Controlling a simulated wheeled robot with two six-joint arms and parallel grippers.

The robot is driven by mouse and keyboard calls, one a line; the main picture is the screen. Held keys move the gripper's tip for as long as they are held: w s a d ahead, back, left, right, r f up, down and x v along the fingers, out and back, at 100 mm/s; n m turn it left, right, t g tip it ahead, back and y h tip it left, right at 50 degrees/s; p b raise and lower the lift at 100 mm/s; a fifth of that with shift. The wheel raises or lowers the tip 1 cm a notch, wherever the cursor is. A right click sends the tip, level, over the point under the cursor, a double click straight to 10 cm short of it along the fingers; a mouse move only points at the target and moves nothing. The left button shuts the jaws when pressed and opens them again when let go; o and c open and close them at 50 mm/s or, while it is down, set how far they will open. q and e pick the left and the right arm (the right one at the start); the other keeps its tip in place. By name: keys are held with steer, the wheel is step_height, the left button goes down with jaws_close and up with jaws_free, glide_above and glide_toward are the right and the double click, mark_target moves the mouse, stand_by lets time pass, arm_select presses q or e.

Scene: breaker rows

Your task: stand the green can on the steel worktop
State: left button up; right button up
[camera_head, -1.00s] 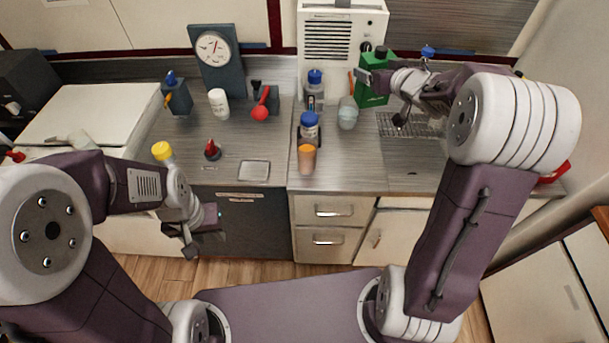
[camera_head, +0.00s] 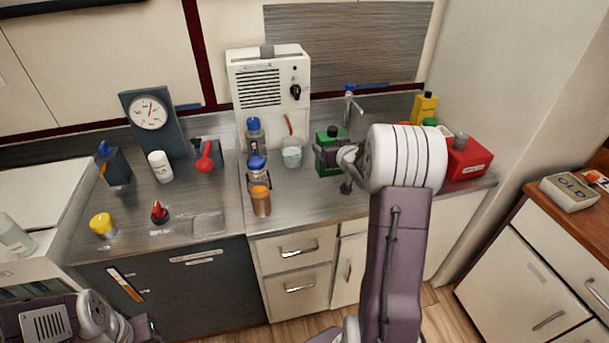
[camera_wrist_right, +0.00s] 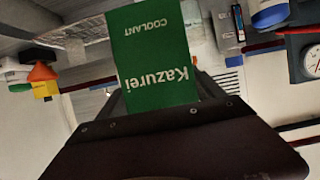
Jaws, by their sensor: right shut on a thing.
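The green can (camera_head: 327,161) is upright over the steel worktop (camera_head: 325,205), in front of the tap. My right gripper (camera_head: 333,157) is shut on it from the right side. I cannot tell whether its base touches the worktop. In the right wrist view the can (camera_wrist_right: 155,55) fills the space between the jaws, its label "Kazurei coolant" upside down in the picture. My left gripper (camera_head: 138,327) shows only in part at the lower left edge; its fingertips are out of frame.
Left of the can stand a beaker (camera_head: 291,153), blue-capped jars (camera_head: 257,172) and an orange-topped pot (camera_head: 261,201). A tap (camera_head: 348,105) is behind. A red container (camera_head: 467,160) and a yellow bottle (camera_head: 424,107) stand right. Worktop in front of the can looks clear.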

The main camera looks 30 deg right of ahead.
steer(key=w+a+f, duration=0.3)
steer(key=w+f, duration=0.2)
steer(key=f, duration=0.2)
steer(key=shift+w+a+f+b, duration=0.2)
steer(key=shift+a+f+b, duration=0.15)
steer(key=shift+f+b, duration=0.05)
steer(key=shift+s+f, duration=0.1)
steer(key=o, duration=2.1)
steer(key=shift+f, duration=0.1)
